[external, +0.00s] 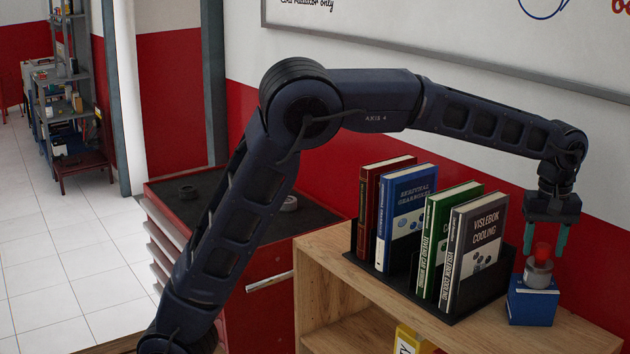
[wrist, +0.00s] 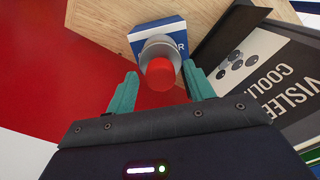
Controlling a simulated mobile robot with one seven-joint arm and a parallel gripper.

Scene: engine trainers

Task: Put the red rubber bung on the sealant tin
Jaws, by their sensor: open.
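The red rubber bung (external: 542,251) sits on top of the small grey sealant tin (external: 538,274), as far as the external view shows. The tin stands on a blue box (external: 532,305) at the right end of the wooden shelf top. My gripper (external: 544,256) points down over them, its teal fingers open on either side of the bung. In the wrist view the bung (wrist: 160,75) lies between the open fingertips (wrist: 160,71), with visible gaps to both. The tin (wrist: 160,47) shows behind it, partly hidden by the bung, with the blue box (wrist: 145,32) beyond.
A black book rack (external: 492,301) with several upright books stands close left of the box; the grey book (external: 474,250) is nearest. The wooden shelf top (external: 322,268) ends just in front of the box. A red tool cabinet (external: 255,315) stands to the left.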

